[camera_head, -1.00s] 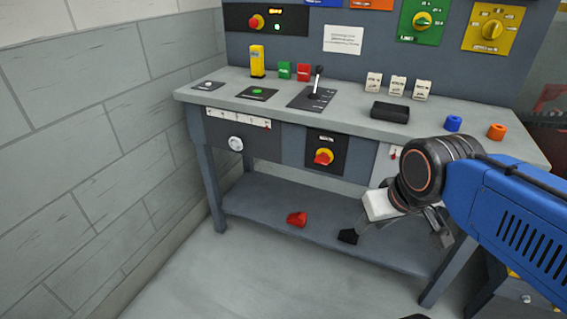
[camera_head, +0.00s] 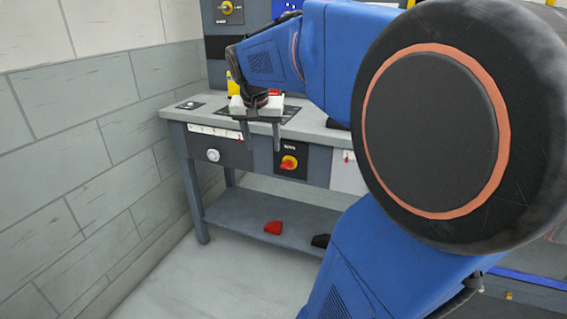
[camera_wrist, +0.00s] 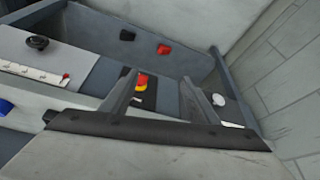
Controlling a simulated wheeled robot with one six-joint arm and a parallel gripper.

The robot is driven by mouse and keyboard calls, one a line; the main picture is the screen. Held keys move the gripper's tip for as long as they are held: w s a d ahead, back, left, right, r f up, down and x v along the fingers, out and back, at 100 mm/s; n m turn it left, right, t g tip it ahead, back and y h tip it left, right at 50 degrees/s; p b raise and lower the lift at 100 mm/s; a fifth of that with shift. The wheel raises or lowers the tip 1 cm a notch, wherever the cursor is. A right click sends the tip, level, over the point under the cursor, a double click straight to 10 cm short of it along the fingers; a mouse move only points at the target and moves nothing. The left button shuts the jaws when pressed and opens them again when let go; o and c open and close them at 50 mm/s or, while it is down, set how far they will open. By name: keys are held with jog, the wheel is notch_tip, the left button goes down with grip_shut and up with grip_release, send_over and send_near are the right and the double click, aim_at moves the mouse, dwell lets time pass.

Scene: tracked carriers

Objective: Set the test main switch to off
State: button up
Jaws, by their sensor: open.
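A red rotary handle on a yellow disc (camera_head: 289,162), a main-switch type, sits on a black plate on the bench's front face. Its small label is too blurred to read. It also shows in the wrist view (camera_wrist: 142,82), between and beyond my fingers. The handle's exact setting is too small to tell. My gripper (camera_head: 261,135) points downward in front of the bench's front edge, a little left of and above the switch. Its two fingers stand apart and empty, also in the wrist view (camera_wrist: 158,76). It appears apart from the switch.
A white round dial (camera_head: 213,155) is left of the switch on the bench (camera_head: 180,112). A red block (camera_head: 273,227) and a black block (camera_head: 320,240) lie on the lower shelf. A block wall (camera_head: 90,120) bounds the left. My arm hides the bench's right part.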

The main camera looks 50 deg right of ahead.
jog(key=w+d+r+m, duration=0.1)
jog(key=w+d+m, duration=0.1)
jog(key=d, duration=0.5)
send_near(286, 166)
jog(key=shift+m+g+h, duration=0.3)
jog(key=shift+m+g, duration=0.1)
jog(key=x, duration=0.7)
jog(key=shift+w+a+f, duration=0.15)
jog(key=shift+w, duration=0.2)
jog(key=c, duration=1.1)
